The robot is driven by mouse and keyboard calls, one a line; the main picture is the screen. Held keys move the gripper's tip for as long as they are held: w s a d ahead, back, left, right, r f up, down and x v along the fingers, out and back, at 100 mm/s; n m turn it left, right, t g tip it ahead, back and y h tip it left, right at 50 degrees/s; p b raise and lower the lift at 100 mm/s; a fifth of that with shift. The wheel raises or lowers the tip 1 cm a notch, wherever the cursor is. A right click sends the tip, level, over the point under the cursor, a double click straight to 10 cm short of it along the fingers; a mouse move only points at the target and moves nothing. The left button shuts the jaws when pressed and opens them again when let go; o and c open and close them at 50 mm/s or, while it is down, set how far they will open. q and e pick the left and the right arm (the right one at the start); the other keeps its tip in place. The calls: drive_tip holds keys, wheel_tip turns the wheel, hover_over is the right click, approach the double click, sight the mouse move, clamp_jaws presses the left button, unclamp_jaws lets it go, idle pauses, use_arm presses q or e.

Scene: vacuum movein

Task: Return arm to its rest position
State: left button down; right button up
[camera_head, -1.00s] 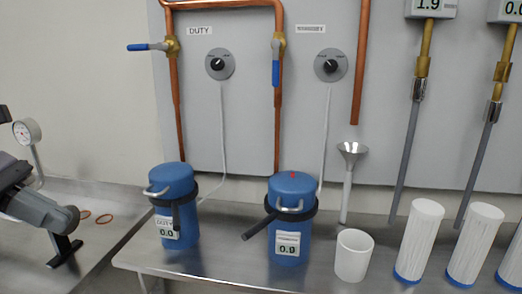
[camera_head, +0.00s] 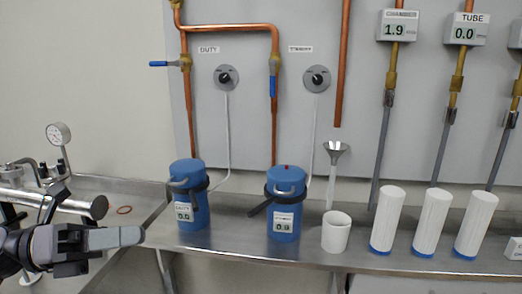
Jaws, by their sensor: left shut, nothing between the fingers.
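My left gripper (camera_head: 122,237) comes in from the lower left and points right. Its fingers are together and hold nothing. It is in front of the left bench, apart from the blue canisters. My right gripper is out of the picture.
A steel bench (camera_head: 385,262) carries a white cup (camera_head: 336,234) and several white cylinders (camera_head: 389,215). Copper pipes and valves (camera_head: 274,80) are on the wall panel. A gauge (camera_head: 59,134) rises at the left.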

use_arm(q)
wheel_tip(320, 180, down, 13)
drive_tip(key=w+a+n+t+y+p, duration=0.15)
drive_tip(key=n+t+y, duration=0.45)
drive_tip(key=n, duration=0.8)
drive_tip(key=w+d+n+t+y+p, duration=0.1)
drive_tip(key=n+t+y+p, duration=0.45)
drive_tip(key=n, duration=0.85)
drive_tip(key=s+d+f+n+g+y, duration=0.1)
drive_tip(key=s+f+n+g+y, duration=0.1)
drive_tip(key=s+f+n, duration=0.4)
drive_tip(key=s+d+f+n+g+y, duration=0.2)
drive_tip(key=s+f+n+g, duration=0.2)
drive_tip(key=s+f, duration=0.5)
wheel_tip(320, 180, down, 4)
drive_tip(key=n, duration=0.2)
drive_tip(key=shift+d+n+y, duration=0.15)
drive_tip(key=shift+n+y, duration=0.2)
drive_tip(key=shift+n, duration=0.05)
drive_tip(key=shift+w, duration=0.1)
